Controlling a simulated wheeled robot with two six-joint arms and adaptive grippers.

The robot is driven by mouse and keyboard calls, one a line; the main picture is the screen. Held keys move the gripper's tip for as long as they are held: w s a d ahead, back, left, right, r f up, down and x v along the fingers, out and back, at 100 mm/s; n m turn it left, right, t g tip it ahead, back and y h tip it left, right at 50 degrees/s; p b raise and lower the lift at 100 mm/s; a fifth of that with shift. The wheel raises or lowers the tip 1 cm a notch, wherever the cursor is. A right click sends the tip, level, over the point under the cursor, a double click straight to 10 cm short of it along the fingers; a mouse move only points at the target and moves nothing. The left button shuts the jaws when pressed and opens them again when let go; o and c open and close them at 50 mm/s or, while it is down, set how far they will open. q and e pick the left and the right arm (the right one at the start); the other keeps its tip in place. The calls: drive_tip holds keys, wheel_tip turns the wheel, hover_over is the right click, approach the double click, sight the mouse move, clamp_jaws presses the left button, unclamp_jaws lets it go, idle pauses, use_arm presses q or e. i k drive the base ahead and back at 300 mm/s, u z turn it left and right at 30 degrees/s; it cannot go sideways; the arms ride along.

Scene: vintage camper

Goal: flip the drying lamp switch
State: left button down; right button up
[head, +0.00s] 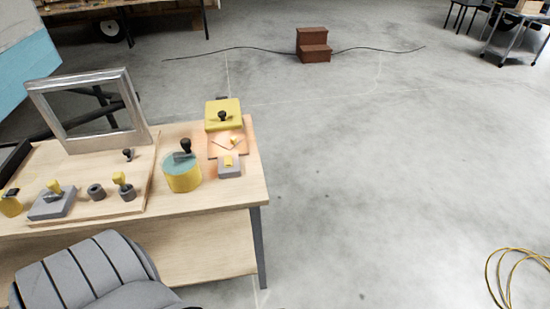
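A yellow box with a black knob (222,114) stands at the back right corner of the wooden workbench (215,197). An orange-lit board (226,143) with a small envelope-like piece on it lies just in front of the box. The orange glow suggests the drying lamp is here. A small grey block with a yellow top piece (229,165) sits in front of the board, near the bench's right edge. It looks like a switch, but its position is too small to tell. Neither of my grippers is in view.
A yellow tub with a teal top (182,174) stands left of the grey block. A metal frame (95,110) and several small fixtures are farther left. A grey ribbed seat (85,275) is at the bench front. Open floor lies right; a yellow cable (515,265) is coiled there.

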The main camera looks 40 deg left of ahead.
sight(228, 159)
drive_tip(key=z, duration=0.5)
drive_tip(key=k, duration=0.7)
drive_tip(key=z, duration=0.5)
drive_tip(key=i, duration=0.9)
drive_tip(key=u, duration=0.4)
drive_tip(key=i, duration=0.9)
drive_tip(key=u, duration=1.4)
drive_tip(key=i, duration=0.7)
drive_tip(key=u, duration=0.8)
